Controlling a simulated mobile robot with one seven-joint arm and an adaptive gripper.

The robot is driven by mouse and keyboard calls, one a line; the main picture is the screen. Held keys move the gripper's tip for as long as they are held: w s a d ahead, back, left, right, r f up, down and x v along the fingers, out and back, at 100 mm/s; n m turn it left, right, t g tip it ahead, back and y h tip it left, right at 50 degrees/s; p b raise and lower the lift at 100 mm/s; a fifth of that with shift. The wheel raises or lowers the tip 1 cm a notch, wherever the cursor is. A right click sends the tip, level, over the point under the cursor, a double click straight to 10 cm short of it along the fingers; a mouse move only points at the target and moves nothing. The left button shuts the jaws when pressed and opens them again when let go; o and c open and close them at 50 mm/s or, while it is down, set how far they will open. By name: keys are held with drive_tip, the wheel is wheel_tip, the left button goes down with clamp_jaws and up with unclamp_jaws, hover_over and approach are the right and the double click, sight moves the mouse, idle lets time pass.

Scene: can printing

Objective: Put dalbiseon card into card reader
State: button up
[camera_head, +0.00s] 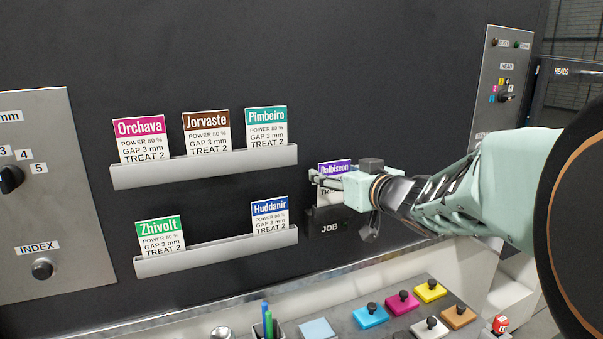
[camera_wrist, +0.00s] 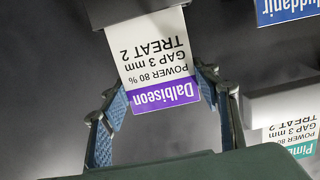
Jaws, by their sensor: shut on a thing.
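The Dalbiseon card (camera_head: 335,167) has a purple header and stands upright at the black card reader marked JOB (camera_head: 329,226). In the wrist view, the card (camera_wrist: 155,66) appears upside down, with its lower edge meeting the reader (camera_wrist: 130,12). That edge is hidden, so I cannot tell how deep it sits. My gripper (camera_head: 328,180) is shut on the card. In the wrist view, its two fingers (camera_wrist: 162,90) hold the side edges near the purple header.
Left of the reader, an upper rack (camera_head: 205,167) holds Orchava, Jorvaste and Pimbeiro cards. A lower rack (camera_head: 215,252) holds Zhivolt (camera_head: 160,236) and Huddanir (camera_head: 270,216). Below are coloured blocks with knobs (camera_head: 402,303) and a pen cup (camera_head: 268,330). A control panel (camera_head: 505,75) is at right.

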drive_tip(key=shift+f+b, duration=0.75)
drive_tip(key=shift+f, duration=0.4)
drive_tip(key=o, duration=1.1)
drive_tip(key=shift+r, duration=0.15)
